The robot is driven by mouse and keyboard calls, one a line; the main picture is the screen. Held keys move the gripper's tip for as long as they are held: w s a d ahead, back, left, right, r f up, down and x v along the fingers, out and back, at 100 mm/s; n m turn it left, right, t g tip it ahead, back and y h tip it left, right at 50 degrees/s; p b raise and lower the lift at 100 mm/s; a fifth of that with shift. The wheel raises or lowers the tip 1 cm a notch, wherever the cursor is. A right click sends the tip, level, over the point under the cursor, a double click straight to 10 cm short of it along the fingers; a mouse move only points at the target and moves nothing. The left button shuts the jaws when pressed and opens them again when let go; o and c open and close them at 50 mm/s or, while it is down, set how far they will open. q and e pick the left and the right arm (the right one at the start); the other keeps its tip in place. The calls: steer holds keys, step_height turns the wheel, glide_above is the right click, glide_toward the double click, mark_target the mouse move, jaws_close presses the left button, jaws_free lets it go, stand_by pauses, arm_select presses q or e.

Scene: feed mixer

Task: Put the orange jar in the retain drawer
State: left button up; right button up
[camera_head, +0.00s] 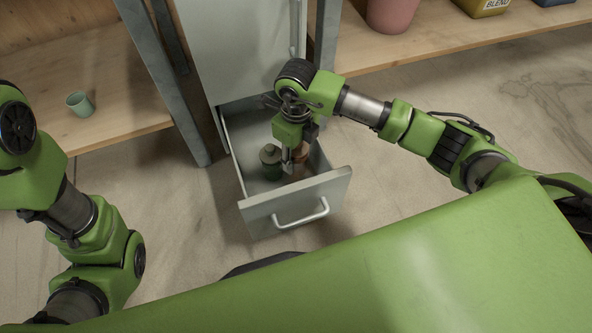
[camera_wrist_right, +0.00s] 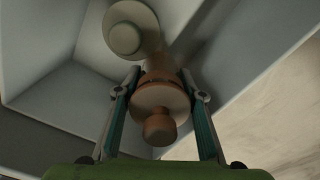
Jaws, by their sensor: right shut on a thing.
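The orange jar (camera_wrist_right: 160,98) has a round lid with a knob and is between the two fingers of my right gripper (camera_wrist_right: 161,115) in the right wrist view. In the head view my right gripper (camera_head: 294,165) points down into the open retain drawer (camera_head: 262,210), shut on the orange jar (camera_head: 301,158), which is partly hidden by the fingers. A green jar (camera_head: 270,160) stands in the drawer, just left of the orange jar. Whether the orange jar touches the drawer floor cannot be told. My left arm is at the left edge; its gripper is out of view.
The drawer belongs to a grey cabinet (camera_head: 240,50) between metal posts. A small green cup (camera_head: 80,103) sits on the left wooden shelf. A pink container (camera_head: 392,12) and a yellow bin (camera_head: 482,6) stand on the right shelf. The floor around the drawer is clear.

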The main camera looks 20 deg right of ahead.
mark_target(296, 166)
step_height(296, 166, down, 5)
steer(key=b, duration=0.2)
steer(key=shift+r+b, duration=0.15)
steer(key=shift+b, duration=0.25)
steer(key=shift+r, duration=0.1)
steer(key=o, duration=1.2)
steer(key=shift+o, duration=0.2)
